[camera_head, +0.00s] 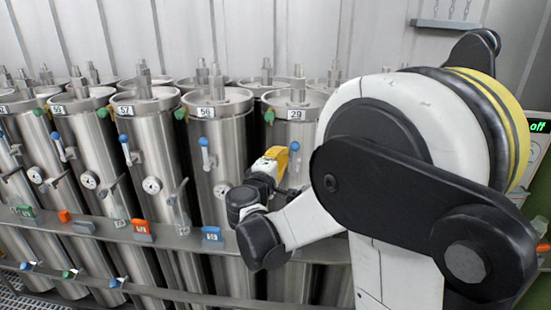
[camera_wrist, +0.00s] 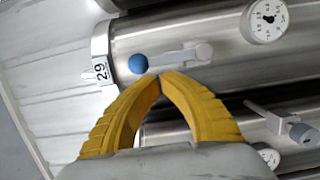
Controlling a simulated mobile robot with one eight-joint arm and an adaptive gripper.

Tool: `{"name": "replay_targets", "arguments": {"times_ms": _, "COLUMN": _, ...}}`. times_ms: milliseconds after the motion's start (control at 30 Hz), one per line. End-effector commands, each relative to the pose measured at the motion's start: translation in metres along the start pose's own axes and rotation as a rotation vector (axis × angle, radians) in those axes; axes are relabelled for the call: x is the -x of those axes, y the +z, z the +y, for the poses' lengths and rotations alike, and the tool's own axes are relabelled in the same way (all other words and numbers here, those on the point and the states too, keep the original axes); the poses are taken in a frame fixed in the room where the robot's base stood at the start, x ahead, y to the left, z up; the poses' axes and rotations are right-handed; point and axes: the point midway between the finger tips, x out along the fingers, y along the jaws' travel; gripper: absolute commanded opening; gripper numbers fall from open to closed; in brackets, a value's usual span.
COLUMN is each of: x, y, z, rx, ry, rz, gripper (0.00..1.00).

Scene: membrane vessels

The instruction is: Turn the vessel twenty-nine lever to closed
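Vessel twenty-nine is a steel cylinder with a "29" label (camera_head: 297,114), partly hidden behind my arm in the head view. In the wrist view its label (camera_wrist: 100,72) is at the left, on the band around the vessel's top. Its lever (camera_wrist: 175,60) is a metal handle with a blue ball end. It lies along the vessel's length, ball toward the label and pivot to the right. My yellow-fingered gripper (camera_wrist: 160,77) has its tips together just below the lever in the wrist view, with nothing seen between them. Contact cannot be told. The gripper (camera_head: 276,156) is in front of vessel twenty-nine in the head view.
Other vessels, such as 56 (camera_head: 221,165) and 57 (camera_head: 150,160), stand close by on the left with their own levers and gauges. A metal rail (camera_head: 180,241) with coloured tags runs across their front. A gauge (camera_wrist: 265,20) sits beyond the lever. A panel (camera_head: 538,127) reads "off".

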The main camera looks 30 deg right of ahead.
Motion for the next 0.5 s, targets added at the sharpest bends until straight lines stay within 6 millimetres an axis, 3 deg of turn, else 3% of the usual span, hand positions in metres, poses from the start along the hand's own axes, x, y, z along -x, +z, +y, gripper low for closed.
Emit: {"name": "replay_targets", "arguments": {"times_ms": 500, "x": -0.0002, "y": 0.0022, "z": 0.0020, "rx": -0.028, "ry": -0.008, "rz": 0.000, "gripper": 0.00}}
